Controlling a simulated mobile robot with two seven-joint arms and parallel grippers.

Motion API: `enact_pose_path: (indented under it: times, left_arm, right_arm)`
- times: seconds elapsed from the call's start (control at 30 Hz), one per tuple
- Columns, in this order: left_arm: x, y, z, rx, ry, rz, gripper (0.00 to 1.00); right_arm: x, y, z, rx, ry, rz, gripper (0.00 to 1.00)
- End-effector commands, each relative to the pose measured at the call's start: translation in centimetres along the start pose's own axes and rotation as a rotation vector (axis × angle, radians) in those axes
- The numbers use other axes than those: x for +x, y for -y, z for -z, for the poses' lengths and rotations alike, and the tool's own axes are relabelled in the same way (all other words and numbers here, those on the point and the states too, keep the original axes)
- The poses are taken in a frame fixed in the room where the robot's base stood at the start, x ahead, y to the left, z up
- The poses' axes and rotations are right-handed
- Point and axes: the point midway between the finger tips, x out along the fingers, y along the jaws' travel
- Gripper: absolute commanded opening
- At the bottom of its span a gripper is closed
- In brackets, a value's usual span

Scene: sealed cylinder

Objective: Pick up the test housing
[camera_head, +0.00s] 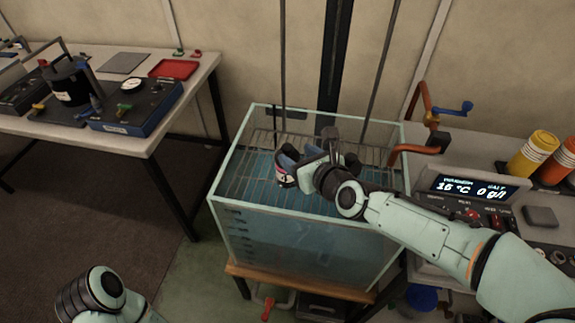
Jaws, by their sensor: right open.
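A small dark cylinder with a pink and white label (283,179), which looks like the test housing, is at the water tank (306,238), inside its rim over the wire rack. My right gripper (288,164) reaches in from the right above the tank. It is open, with its dark fingers right at the cylinder. The gripper hides part of the cylinder, and I cannot tell whether the fingers touch it. Part of my left arm shows at the bottom left, but its gripper is out of view.
The left table (135,141) holds a black pot (68,88), a blue instrument box (140,107) and a red tray (173,69). Right of the tank are a display (468,188), orange pipe (425,103) and yellow cylinder (533,153). Vertical rods rise behind the tank.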

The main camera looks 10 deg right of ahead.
Motion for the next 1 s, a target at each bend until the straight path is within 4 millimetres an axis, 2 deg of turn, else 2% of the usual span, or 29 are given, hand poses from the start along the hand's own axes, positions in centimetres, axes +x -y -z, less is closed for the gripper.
enact_pose_path:
  times: [0.27,0.4,0.7,0.77,0.8,0.9,1.0]
  left_arm:
    - [-2.1,-0.4,-1.1,-0.003,0.034,0.006,0.00]
    - [-2.2,-0.4,-1.3,-0.004,0.039,0.008,0.00]
    - [-2.2,-0.3,-1.4,-0.004,0.041,0.009,0.00]
    - [-2.2,-0.3,-1.4,-0.004,0.041,0.009,0.00]
    - [-2.2,-0.3,-1.4,-0.004,0.041,0.009,0.00]
    - [-2.2,-0.3,-1.4,-0.004,0.041,0.009,0.00]
    - [-2.2,-0.3,-1.3,-0.004,0.041,0.009,0.00]
  right_arm:
    - [3.1,-0.5,-0.8,0.002,-0.004,-0.003,0.59]
    - [4.6,-0.4,-0.6,0.001,-0.002,-0.001,0.59]
    - [5.0,-0.3,-0.5,0.000,-0.001,0.000,0.59]
    - [5.0,-0.3,-0.5,0.000,-0.001,0.000,0.43]
    - [5.0,-0.3,-0.5,0.000,-0.001,0.000,0.30]
    - [5.0,-0.3,-0.4,0.001,-0.002,0.000,0.00]
    - [5.0,-0.3,-0.4,0.001,-0.004,0.000,0.00]
